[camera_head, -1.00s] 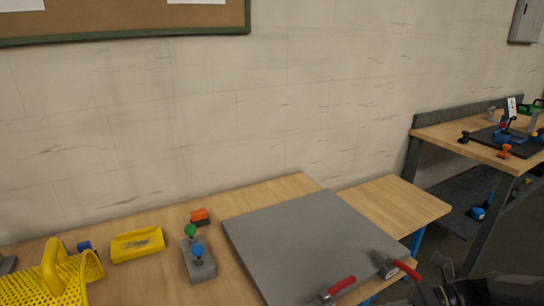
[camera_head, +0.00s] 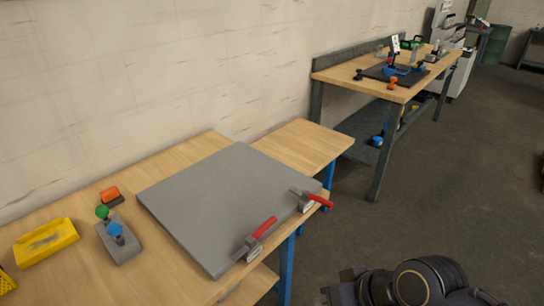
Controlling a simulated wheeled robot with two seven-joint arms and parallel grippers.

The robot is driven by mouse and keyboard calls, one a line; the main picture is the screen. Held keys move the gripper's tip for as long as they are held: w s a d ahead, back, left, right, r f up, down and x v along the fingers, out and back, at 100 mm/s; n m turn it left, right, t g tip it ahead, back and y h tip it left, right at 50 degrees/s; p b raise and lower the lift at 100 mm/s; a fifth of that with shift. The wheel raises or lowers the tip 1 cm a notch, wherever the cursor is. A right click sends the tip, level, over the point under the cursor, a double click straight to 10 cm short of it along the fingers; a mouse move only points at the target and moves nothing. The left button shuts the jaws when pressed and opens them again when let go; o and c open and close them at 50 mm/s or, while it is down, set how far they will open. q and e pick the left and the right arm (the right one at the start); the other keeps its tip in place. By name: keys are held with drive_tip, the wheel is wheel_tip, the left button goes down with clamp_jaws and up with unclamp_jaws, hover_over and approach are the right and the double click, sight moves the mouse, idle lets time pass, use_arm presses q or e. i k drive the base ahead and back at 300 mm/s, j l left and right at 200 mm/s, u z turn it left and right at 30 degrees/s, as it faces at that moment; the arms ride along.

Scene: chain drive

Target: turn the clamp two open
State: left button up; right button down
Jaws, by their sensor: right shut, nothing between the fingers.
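Two toggle clamps with red handles sit at the front edge of a grey plate (camera_head: 225,190) on the wooden bench. One clamp (camera_head: 254,240) is nearer the front corner, its handle slanting up to the right. The other clamp (camera_head: 308,201) is at the right corner, its handle pointing right past the plate's edge. No label tells which is clamp two. My right gripper (camera_head: 335,292) is at the bottom edge, dark, shut and empty, below and right of both clamps and apart from them. My left gripper is not in view.
A grey block with a green knob and a blue knob (camera_head: 117,238), an orange-topped piece (camera_head: 110,196) and a yellow tray (camera_head: 46,242) stand left of the plate. A second bench (camera_head: 420,80) with tools stands behind right. The floor between is clear.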

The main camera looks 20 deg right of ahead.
sight(320, 201)
drive_tip(key=l+z, duration=0.25)
drive_tip(key=l, duration=0.25)
drive_tip(key=l+z, duration=0.3)
drive_tip(key=l, duration=0.2)
drive_tip(key=i+l+z, duration=0.25)
drive_tip(key=l, duration=0.25)
drive_tip(key=k, duration=0.1)
